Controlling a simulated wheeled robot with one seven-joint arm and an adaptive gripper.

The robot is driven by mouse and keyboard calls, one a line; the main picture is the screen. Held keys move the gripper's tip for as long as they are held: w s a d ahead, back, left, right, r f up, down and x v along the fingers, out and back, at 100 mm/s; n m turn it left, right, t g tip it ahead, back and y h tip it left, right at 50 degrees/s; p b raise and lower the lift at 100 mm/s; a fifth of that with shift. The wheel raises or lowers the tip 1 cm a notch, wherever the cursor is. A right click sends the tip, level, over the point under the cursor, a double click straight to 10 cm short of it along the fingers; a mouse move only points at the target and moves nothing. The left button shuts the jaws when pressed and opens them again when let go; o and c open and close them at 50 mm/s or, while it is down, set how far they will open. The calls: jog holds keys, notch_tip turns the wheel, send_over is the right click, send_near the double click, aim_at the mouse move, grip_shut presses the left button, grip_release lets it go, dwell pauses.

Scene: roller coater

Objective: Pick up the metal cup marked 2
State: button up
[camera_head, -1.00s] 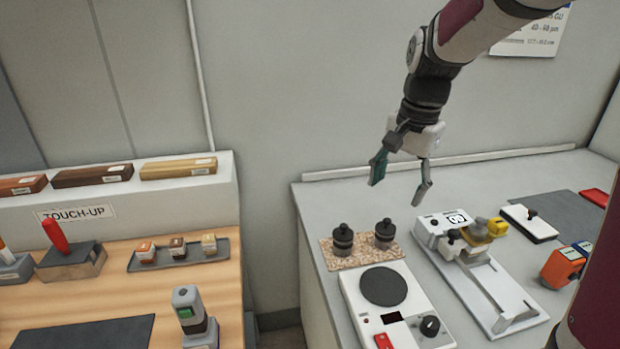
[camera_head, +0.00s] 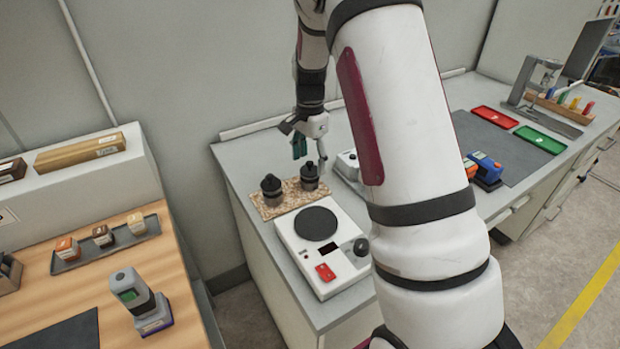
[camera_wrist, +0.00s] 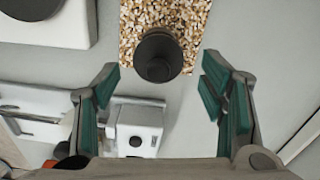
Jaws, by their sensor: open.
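Two dark metal cups with knobbed tops stand on a speckled mat (camera_head: 262,211): a left cup (camera_head: 271,188) and a right cup (camera_head: 309,176). No number is readable on either. My gripper (camera_head: 311,157) is open and empty, pointing down just above and behind the right cup. In the wrist view, one cup (camera_wrist: 158,55), seemingly the right one, shows from above near the edge of the mat (camera_wrist: 190,14). It lies ahead of and roughly centred between the open green-padded fingers of my gripper (camera_wrist: 160,84), not gripped.
A white hotplate-like device (camera_head: 290,235) with a round dark plate stands in front of the mat. A white instrument (camera_head: 347,165) is right of the cups, partly hidden by my arm. Red (camera_head: 496,117) and green (camera_head: 540,139) trays lie farther right.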

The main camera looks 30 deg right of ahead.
aim_at(310, 169)
jog(key=shift+a+f+p, duration=0.1)
jog(key=shift+f+p, duration=0.5)
jog(key=shift+f, duration=2.55)
jog(key=c, duration=1.4)
